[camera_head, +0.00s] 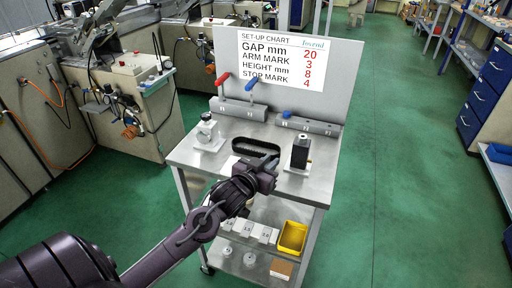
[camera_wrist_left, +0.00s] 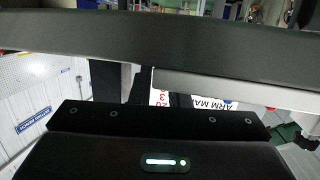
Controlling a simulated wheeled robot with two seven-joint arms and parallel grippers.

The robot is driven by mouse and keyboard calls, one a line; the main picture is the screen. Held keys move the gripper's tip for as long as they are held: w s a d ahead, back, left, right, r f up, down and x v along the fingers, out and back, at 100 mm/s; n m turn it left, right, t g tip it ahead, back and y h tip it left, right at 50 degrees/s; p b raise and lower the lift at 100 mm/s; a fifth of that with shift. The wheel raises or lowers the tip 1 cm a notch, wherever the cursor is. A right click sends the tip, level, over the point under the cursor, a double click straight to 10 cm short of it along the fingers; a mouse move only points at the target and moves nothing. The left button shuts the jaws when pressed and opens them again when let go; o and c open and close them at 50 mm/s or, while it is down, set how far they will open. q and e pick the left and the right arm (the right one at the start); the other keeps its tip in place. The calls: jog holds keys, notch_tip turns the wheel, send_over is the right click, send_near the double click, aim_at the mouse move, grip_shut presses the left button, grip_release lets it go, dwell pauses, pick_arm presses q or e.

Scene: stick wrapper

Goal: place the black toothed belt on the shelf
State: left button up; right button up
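The black toothed belt (camera_head: 256,147) is a dark oval loop on the steel top (camera_head: 216,163) of the cart in the head view. My left gripper (camera_head: 267,178) is just in front of the belt, over the top's front edge. Its fingers are too small to tell whether they are open, and I cannot tell whether it touches the belt. The lower shelf (camera_head: 228,262) of the cart is below, partly hidden by my left arm. In the left wrist view a broad dark band crosses the top, and I cannot tell what it is. My right gripper is out of view.
A black block (camera_head: 300,152) stands right of the belt, and a white-based device (camera_head: 206,134) stands left. A set-up chart (camera_head: 281,60) rises behind, above red and blue levers. White boxes (camera_head: 246,230) and a yellow bin (camera_head: 292,237) are below. Green floor is clear at right.

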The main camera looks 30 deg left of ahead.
aim_at(274, 157)
pick_arm(q)
jog(key=w, duration=0.3)
jog(key=shift+w+f, duration=0.2)
jog(key=shift+f, duration=0.2)
grip_shut()
jog(key=shift+r, duration=0.15)
